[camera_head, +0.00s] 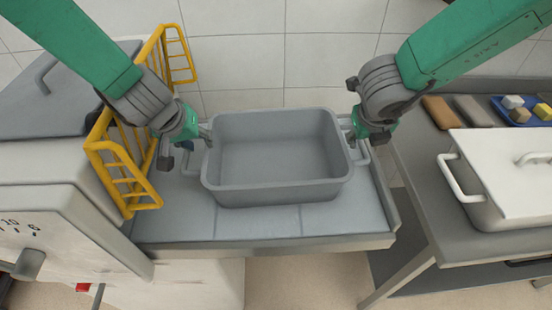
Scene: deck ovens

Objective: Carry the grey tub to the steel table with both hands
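The grey tub (275,193) is empty and upright on a grey, panelled surface (170,222) in the middle of the head view. It has a handle at each end. My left gripper (192,150) is at the tub's left handle; its fingers are small here and I cannot tell whether they close on it. My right gripper (360,140) is at the right handle, and its fingertips are partly hidden by its own body. The steel table (425,225) stands to the right, with a gap of floor between it and the grey surface.
On the steel table are a white lidded container (500,165), a brown block (440,112), a grey block (472,110) and a blue tray (505,113) of small cubes. An appliance with a dial (30,262) is at lower left.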

